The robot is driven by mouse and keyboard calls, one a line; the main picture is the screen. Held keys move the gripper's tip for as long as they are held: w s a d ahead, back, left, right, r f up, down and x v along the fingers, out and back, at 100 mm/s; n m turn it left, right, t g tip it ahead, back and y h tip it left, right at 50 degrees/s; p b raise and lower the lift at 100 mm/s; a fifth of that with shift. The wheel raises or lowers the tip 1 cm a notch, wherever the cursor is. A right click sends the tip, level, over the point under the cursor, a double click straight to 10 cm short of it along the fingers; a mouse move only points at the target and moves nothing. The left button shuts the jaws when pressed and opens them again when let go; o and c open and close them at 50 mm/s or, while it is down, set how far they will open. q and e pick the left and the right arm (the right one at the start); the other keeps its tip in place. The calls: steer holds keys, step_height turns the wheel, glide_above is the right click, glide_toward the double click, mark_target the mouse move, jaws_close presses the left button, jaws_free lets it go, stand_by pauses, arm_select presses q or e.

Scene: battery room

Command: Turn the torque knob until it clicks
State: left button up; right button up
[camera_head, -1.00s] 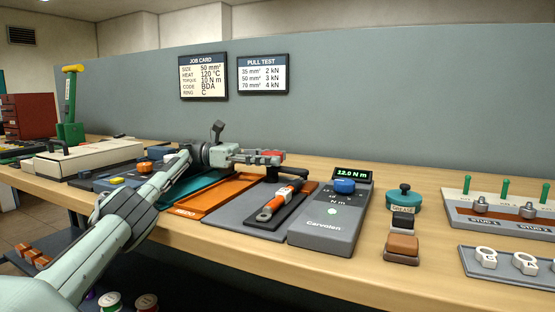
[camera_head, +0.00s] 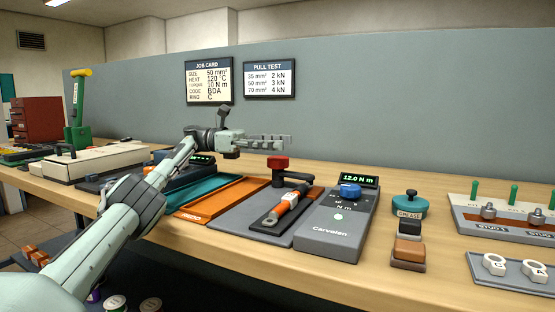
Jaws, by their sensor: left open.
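The torque knob is the blue knob (camera_head: 349,190) on top of the grey Carvalen torque tester (camera_head: 331,233). Its green display (camera_head: 358,180) reads 12.0 N m. The job card (camera_head: 207,82) on the back panel shows a torque of 10 N m. My left gripper (camera_head: 288,142) is open and empty, held above the bench to the left of and higher than the knob. It is apart from the knob and touches nothing that I can see. My right gripper is not in view.
A torque wrench with an orange handle (camera_head: 287,204) lies left of the tester, with a red-topped post (camera_head: 278,164) behind it. An orange tray (camera_head: 227,195) is further left. A green grease pot (camera_head: 410,203) and a brown block (camera_head: 408,252) stand right of the tester.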

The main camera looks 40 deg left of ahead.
arm_select(q)
step_height(320, 180, up, 5)
steer(key=shift+r, duration=0.1)
stand_by(0.7)
